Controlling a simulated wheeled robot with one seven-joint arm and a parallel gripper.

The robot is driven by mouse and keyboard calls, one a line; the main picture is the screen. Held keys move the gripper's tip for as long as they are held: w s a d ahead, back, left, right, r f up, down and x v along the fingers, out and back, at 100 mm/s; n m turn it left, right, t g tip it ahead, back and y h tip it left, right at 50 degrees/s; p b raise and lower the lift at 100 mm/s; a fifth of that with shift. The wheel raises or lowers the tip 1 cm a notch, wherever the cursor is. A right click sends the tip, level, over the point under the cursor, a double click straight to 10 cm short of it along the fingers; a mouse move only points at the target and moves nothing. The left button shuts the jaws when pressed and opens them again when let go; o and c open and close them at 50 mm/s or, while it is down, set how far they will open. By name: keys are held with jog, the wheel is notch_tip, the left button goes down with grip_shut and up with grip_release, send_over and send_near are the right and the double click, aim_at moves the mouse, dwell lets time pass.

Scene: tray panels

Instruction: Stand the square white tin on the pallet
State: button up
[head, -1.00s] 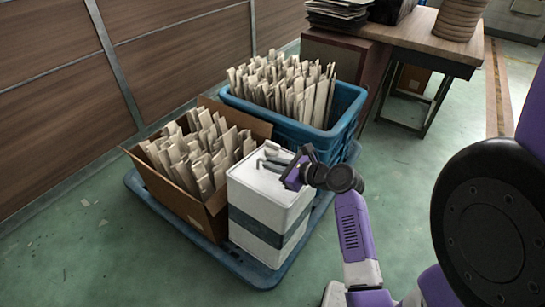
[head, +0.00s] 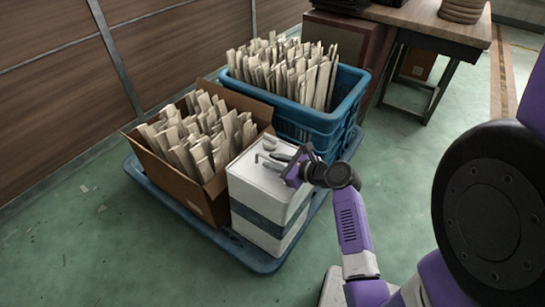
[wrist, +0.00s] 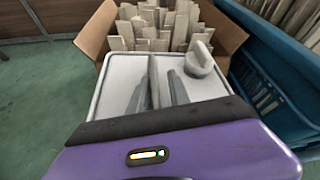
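The square white tin (head: 262,188), with a dark grey band round its sides, stands upright on the blue pallet (head: 258,262) at its front right corner. A round cap (wrist: 199,61) and a thin raised handle (wrist: 154,78) show on its top in the wrist view. My gripper (head: 278,164) is at the tin's top. In the wrist view my gripper (wrist: 157,88) has its two grey fingers apart, one on each side of the handle. A gap shows beside the right finger. The tin's underside is hidden.
A cardboard box (head: 172,175) of upright papers stands left of the tin, close against it. A blue crate (head: 312,122) of papers stands behind. A wooden table (head: 440,25) is at the back right. Green floor is open left and in front.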

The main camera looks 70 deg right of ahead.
jog(key=shift+o, duration=0.5)
jog(key=shift+d+r, duration=0.1)
jog(key=shift+r, duration=0.1)
